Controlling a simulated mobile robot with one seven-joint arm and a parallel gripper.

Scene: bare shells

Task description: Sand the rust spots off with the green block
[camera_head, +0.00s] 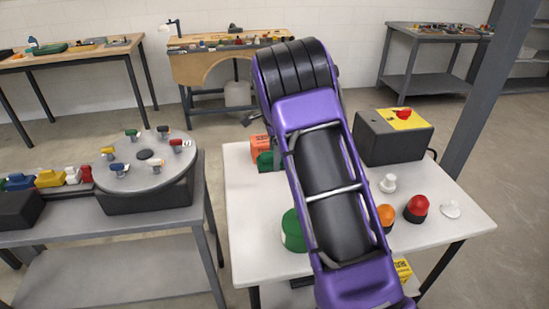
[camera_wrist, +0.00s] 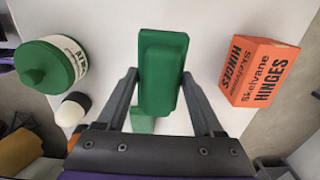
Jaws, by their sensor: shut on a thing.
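In the wrist view, my gripper (camera_wrist: 160,80) has a finger on each side of a dark green block (camera_wrist: 163,65) and is shut on it. The block is over the white tabletop (camera_wrist: 110,20). A smaller, lighter green piece (camera_wrist: 142,120) shows below the block; I cannot tell what it is. In the head view, part of the green block (camera_head: 265,161) shows at the left of my purple arm, beside an orange box (camera_head: 259,146). My arm hides most of the gripper there. I cannot make out any rust spots in either view.
The wrist view shows the orange hinges box (camera_wrist: 262,72) at right, and a green tin (camera_wrist: 50,65) and a black-and-white item (camera_wrist: 72,108) at left. On the white table (camera_head: 245,205) stand a dark yellow-topped box (camera_head: 392,137), a red dome (camera_head: 417,207) and an orange dome (camera_head: 386,214).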

